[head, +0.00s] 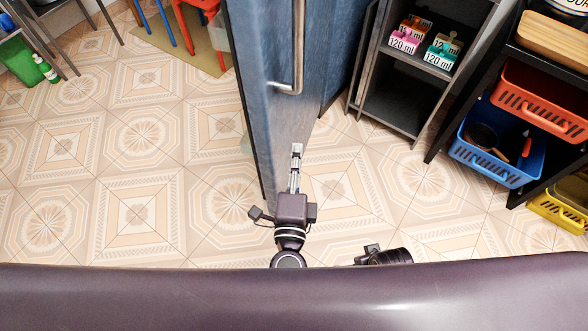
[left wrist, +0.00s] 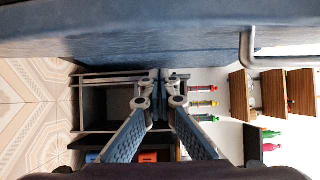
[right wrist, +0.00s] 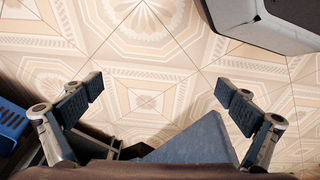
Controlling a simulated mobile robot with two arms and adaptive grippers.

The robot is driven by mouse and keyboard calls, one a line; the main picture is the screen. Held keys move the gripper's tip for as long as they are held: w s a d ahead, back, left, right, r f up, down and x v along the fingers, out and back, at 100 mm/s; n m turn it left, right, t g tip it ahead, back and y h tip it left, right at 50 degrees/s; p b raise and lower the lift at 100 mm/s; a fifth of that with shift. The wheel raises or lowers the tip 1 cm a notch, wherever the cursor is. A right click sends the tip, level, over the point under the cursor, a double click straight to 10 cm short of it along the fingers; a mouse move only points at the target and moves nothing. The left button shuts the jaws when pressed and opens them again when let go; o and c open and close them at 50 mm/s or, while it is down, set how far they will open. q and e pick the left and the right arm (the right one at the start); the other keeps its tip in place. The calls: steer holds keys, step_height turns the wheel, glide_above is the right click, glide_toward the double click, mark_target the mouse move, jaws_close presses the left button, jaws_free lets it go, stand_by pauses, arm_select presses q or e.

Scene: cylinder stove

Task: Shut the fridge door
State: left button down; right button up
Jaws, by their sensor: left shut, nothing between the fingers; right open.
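The blue-grey fridge door (head: 258,120) stands open in the head view, seen steeply from above, with its metal handle (head: 299,45) on the right face. My left gripper (head: 296,150) is shut and empty, in front of the door's lower part in the picture; I cannot tell whether it touches the door. In the left wrist view the door (left wrist: 130,35) spans the top, with the handle (left wrist: 247,45) at right, above the shut fingers (left wrist: 160,95). My right gripper (right wrist: 160,98) is open and empty over the tiled floor. The fridge interior is hidden.
A dark shelf (head: 395,100) with small pink and teal cartons stands right of the door. Farther right is a rack with red (head: 535,105), blue (head: 495,165) and yellow (head: 560,212) baskets. Tiled floor is clear at left (head: 130,170). Chair legs and a green bottle (head: 46,70) are at upper left.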

arm_select(q)
steer(key=shift+w+a+p, duration=0.35)
steer(key=shift+w+a, duration=1.4)
steer(key=shift+a, duration=0.05)
arm_select(e)
steer(key=shift+s+f, duration=0.35)
steer(key=shift+f, duration=0.4)
steer(key=shift+s+f, duration=0.3)
steer(key=shift+f, duration=0.45)
